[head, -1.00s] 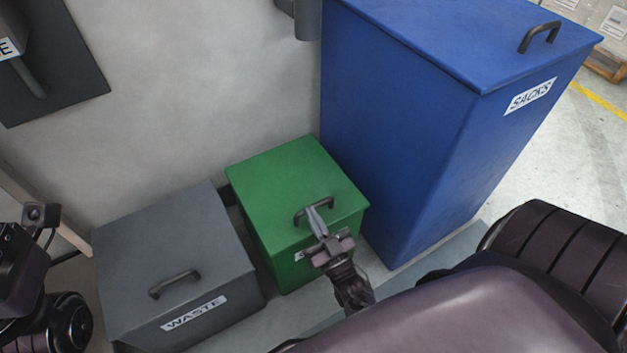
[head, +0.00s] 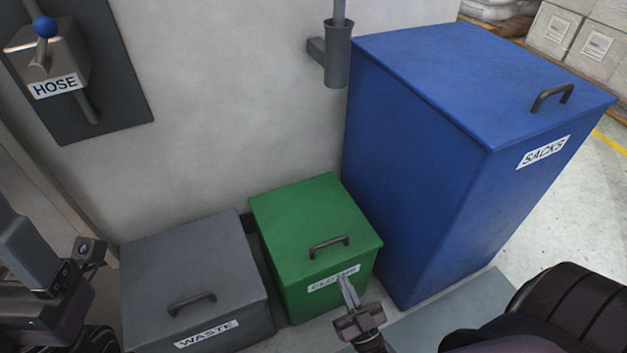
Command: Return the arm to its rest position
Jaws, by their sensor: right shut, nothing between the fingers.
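My right gripper (head: 347,291) is low in the middle of the head view, in front of the green bin (head: 312,219). Its fingers are together and hold nothing. In the picture the fingertips overlap the lower edge of the bin's white label, and they are clear of the bin's dark handle (head: 329,246). The green bin's lid is closed. My left arm shows at the left edge, with a grey part (head: 28,250) that may be its gripper; its fingertips cannot be made out.
A grey WASTE bin (head: 190,270) stands left of the green bin, a tall blue SACKS bin (head: 440,140) right of it; both lids are closed. A HOSE lever panel (head: 125,60) and a grey tubular holder (head: 337,55) are on the wall. Wrapped stacks (head: 575,35) stand at back right.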

